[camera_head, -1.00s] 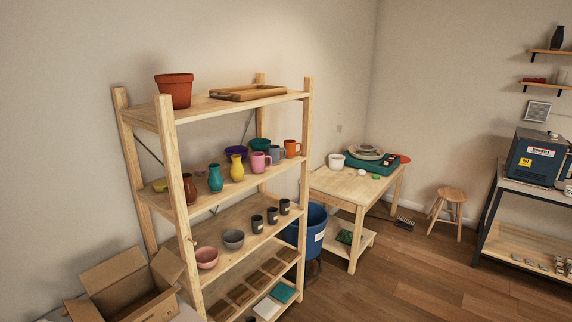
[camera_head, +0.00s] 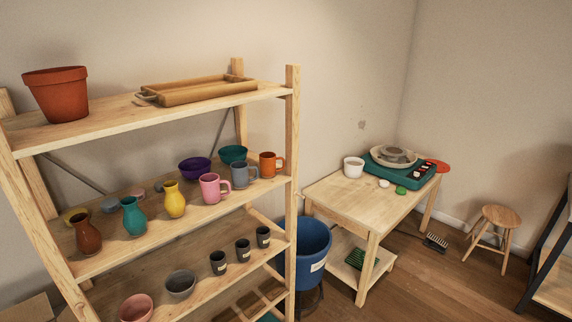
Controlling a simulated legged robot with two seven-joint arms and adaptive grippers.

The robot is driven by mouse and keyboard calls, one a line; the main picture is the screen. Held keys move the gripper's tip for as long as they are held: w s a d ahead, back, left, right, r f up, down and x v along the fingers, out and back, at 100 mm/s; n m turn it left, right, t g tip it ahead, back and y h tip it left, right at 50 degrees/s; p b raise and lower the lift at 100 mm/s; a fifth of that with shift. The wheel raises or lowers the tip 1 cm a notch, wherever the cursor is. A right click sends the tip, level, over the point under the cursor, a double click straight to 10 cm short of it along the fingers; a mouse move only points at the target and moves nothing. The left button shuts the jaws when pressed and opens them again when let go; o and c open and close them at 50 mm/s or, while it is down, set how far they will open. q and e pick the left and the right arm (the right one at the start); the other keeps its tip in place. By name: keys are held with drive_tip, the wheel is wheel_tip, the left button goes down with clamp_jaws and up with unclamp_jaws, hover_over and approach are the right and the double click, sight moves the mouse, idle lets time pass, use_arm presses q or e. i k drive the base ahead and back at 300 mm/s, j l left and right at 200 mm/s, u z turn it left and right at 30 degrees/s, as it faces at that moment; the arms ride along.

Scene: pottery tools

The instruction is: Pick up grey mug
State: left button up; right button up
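The grey mug (camera_head: 243,175) stands upright on the middle shelf (camera_head: 150,243) of the wooden rack, near its right end. Its handle points right. A pink mug (camera_head: 212,188) is just to its left and an orange mug (camera_head: 269,165) just to its right. A teal bowl (camera_head: 233,154) sits behind it. Neither of my grippers shows in the head view.
The rack's front right post (camera_head: 291,190) stands right of the mugs. Vases, including a yellow one (camera_head: 174,200), share their shelf. Dark cups (camera_head: 243,250) stand below. A blue bin (camera_head: 306,255) and a wooden table (camera_head: 370,205) are to the right. Open floor lies at lower right.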

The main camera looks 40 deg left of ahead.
sight(241, 180)
drive_tip(key=i+u, duration=0.25)
drive_tip(key=i+l+u, duration=0.3)
drive_tip(key=i, duration=0.15)
drive_tip(key=i+l+u, duration=0.1)
drive_tip(key=i+u, duration=0.15)
drive_tip(key=i, duration=0.15)
